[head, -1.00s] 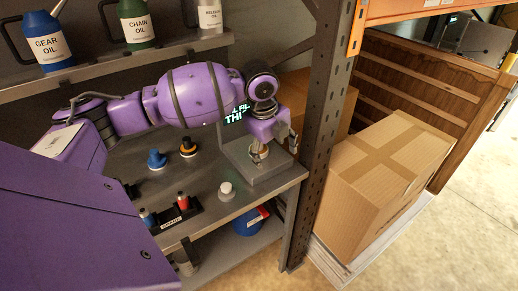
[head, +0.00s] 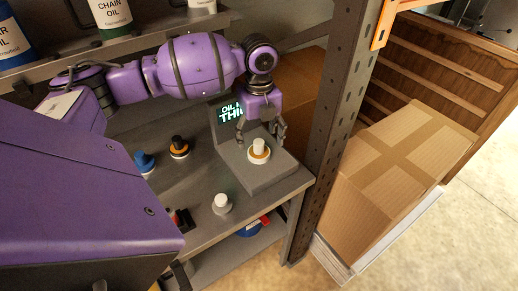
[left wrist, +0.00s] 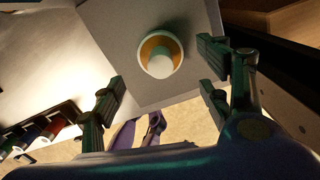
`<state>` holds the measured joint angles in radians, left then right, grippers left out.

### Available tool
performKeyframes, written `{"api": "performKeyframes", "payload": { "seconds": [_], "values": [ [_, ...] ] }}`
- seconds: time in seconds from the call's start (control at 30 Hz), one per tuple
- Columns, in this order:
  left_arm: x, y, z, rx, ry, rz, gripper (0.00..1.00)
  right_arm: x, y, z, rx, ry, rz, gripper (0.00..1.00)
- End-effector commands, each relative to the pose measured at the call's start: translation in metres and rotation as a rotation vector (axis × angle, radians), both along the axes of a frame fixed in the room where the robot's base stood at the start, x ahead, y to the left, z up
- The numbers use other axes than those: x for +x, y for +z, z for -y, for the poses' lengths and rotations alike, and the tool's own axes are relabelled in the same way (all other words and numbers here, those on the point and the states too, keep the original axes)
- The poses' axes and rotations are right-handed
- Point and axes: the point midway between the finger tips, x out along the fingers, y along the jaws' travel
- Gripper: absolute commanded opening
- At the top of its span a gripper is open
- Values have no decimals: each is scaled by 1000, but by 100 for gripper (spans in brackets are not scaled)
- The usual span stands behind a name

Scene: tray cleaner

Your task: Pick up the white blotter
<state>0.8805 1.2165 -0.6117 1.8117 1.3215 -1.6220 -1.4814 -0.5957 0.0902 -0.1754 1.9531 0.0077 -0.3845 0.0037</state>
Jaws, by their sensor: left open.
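A white-topped blotter (head: 259,146) stands upright on an orange disc in a pale round dish on the grey block (head: 262,178). It also shows in the left wrist view (left wrist: 159,65), between and beyond the fingers. Another white knob-shaped piece (head: 222,204) stands on the shelf in front, left of the block. My left gripper (head: 260,132) is open and empty, pointing down just above and behind the blotter. In the left wrist view its spread fingers (left wrist: 161,78) are on either side of the blotter. Contact cannot be seen. My right gripper is not in view.
A blue knob (head: 145,162) and a black knob with an orange ring (head: 179,147) stand left of the block. A lit display (head: 231,112) is behind it. A metal rack post (head: 335,120) rises close on the right, with a cardboard box (head: 400,170) beyond.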

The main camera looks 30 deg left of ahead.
Motion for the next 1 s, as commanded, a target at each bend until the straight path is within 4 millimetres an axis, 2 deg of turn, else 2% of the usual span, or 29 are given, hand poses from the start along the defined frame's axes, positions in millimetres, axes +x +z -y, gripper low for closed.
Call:
{"api": "performKeyframes", "payload": {
  "seconds": [0.2,0.4,0.63,1.0],
  "values": [
    [3,-22,-6,0,4,0,70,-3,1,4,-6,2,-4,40],
    [4,-49,-7,0,3,1,70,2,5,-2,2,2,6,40],
    [4,-51,-7,1,2,3,69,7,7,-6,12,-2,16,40],
    [4,-50,-7,1,2,3,20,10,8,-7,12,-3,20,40]
  ]
}}
